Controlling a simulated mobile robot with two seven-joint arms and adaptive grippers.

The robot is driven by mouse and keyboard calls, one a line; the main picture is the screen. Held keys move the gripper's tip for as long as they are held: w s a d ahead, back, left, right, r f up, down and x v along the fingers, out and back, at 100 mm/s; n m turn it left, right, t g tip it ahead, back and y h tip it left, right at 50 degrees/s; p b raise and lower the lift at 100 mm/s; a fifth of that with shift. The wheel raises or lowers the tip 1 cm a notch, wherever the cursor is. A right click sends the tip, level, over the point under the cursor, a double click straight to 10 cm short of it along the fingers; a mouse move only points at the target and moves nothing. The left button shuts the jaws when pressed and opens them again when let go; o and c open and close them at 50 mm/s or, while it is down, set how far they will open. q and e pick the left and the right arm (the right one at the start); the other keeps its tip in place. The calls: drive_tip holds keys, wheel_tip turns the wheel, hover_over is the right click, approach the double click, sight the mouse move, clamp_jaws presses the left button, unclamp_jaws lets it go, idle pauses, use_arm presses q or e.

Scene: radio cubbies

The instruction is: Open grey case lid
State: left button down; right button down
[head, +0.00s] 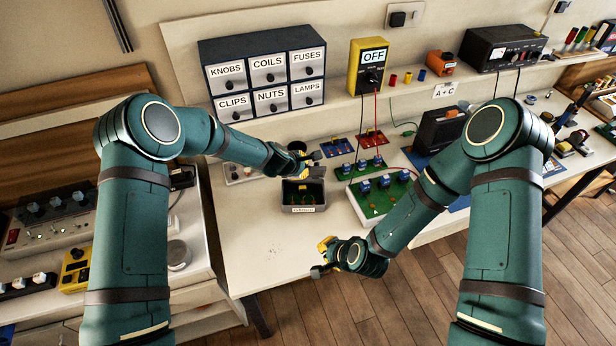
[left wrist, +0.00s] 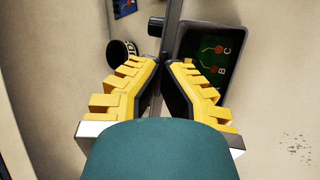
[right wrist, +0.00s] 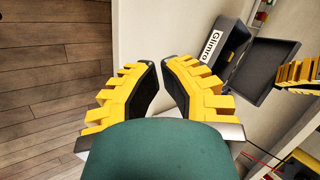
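The grey case (head: 303,209) sits on the white table with a white label on its front. Its lid (right wrist: 262,72) stands raised, seen as a dark panel in the right wrist view, where the case front reads "Glimro" (right wrist: 211,45). A green board (left wrist: 212,58) shows inside the case. My left gripper (head: 314,162) is at the case's back side; its fingers look apart, with the lid's edge (left wrist: 170,35) between them. Whether they touch it I cannot tell. My right gripper (head: 320,257) is open and empty, in front of the case near the table's front edge.
Green circuit boards (head: 378,198) with blue parts lie right of the case. A labelled drawer cabinet (head: 262,70) and a yellow meter (head: 368,62) stand behind, with wires hanging from the meter. Bare table (head: 250,245) lies in front and left.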

drive_tip(key=w+a+m+t+h, duration=0.1)
drive_tip(key=w+m+t, duration=0.2)
drive_tip(key=w+m, duration=0.5)
drive_tip(key=w+a+r+m+t+h, duration=0.1)
drive_tip(key=w+a+m+t, duration=0.1)
drive_tip(key=w+m, duration=0.6)
drive_tip(key=w+a+m+t+h, duration=0.1)
drive_tip(key=w+m+t+h, duration=0.1)
drive_tip(key=w+m, duration=0.6)
drive_tip(key=shift+w+a+r+m+t, duration=0.35)
drive_tip(key=shift+w+a+m+t, duration=0.05)
drive_tip(key=shift+m+t, duration=0.45)
